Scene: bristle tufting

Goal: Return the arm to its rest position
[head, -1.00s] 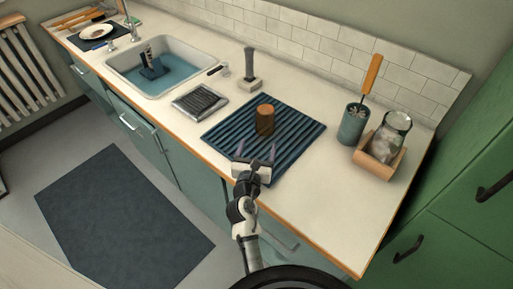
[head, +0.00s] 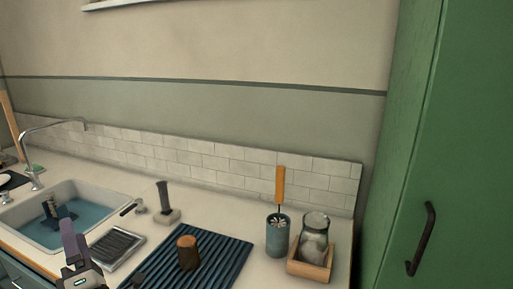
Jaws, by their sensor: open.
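Most of my arm is out of view.
A grey rack (head: 118,246) lies beside the mat. A teal cup (head: 277,236) and a glass jar in a wooden box (head: 308,270) stand right. A green cabinet (head: 440,150) bounds the right side.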

